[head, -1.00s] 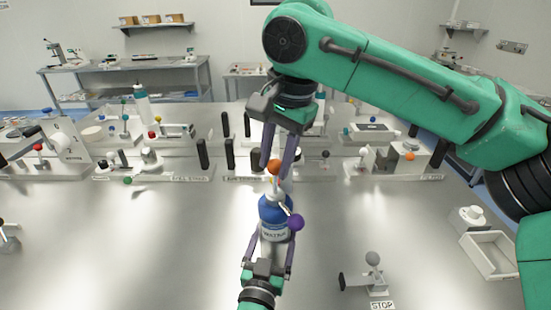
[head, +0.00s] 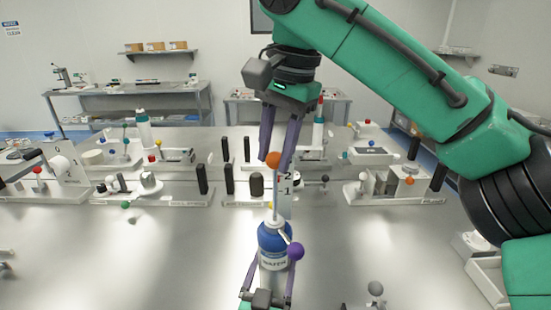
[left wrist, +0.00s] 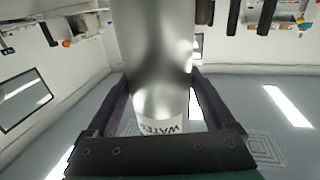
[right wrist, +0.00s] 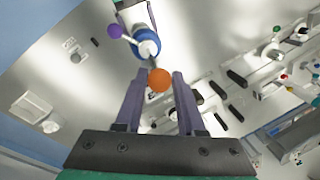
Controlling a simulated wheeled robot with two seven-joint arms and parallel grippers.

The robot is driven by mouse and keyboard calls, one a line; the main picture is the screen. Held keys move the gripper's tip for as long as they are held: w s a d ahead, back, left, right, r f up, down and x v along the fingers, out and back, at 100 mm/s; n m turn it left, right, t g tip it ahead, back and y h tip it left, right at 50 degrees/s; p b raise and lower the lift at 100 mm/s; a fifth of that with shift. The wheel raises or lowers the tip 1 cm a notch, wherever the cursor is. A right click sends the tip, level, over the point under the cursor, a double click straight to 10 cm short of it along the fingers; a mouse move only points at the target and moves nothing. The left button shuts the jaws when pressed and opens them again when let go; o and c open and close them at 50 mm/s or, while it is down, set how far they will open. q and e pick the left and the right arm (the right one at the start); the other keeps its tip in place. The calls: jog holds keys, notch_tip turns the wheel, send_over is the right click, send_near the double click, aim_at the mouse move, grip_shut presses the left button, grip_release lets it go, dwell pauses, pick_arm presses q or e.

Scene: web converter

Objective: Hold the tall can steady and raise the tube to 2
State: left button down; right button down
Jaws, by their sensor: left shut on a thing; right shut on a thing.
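The tall can (head: 273,262), silver with a blue top and a "WATER" label, stands upright in the head view. My left gripper (head: 267,272) is shut around its body; the can fills the middle of the left wrist view (left wrist: 160,65). A thin tube (head: 275,195) rises from the can's top and ends in an orange ball (head: 273,159). My right gripper (head: 276,160) points down from above and is shut on the orange ball, which shows between its fingertips in the right wrist view (right wrist: 159,80). A pale scale plate (head: 286,200) beside the tube shows 1 and 2.
A purple ball (head: 295,251) sticks out at the can's right side. A row of fixtures with knobs and black posts (head: 229,180) stands behind. A grey-knobbed fixture (head: 375,289) is at front right. The metal table (head: 150,260) left of the can is clear.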

pick_arm(q)
jog(key=shift+a+f, duration=0.1)
jog(key=shift+f, duration=0.35)
pick_arm(e)
jog(key=c, duration=0.5)
grip_release()
notch_tip(320, 180, up, 8)
jog(key=s+d, duration=0.1)
jog(key=shift+s+f, duration=0.2)
jog(key=shift+f, duration=0.05)
pick_arm(q)
jog(key=shift+w+r, duration=0.1)
jog(key=shift+r, duration=0.25)
pick_arm(e)
jog(key=shift+w+d, duration=0.1)
jog(key=shift+w, duration=0.05)
pick_arm(q)
grip_release()
jog(key=shift+w, duration=0.1)
pick_arm(e)
jog(key=shift+w, duration=0.15)
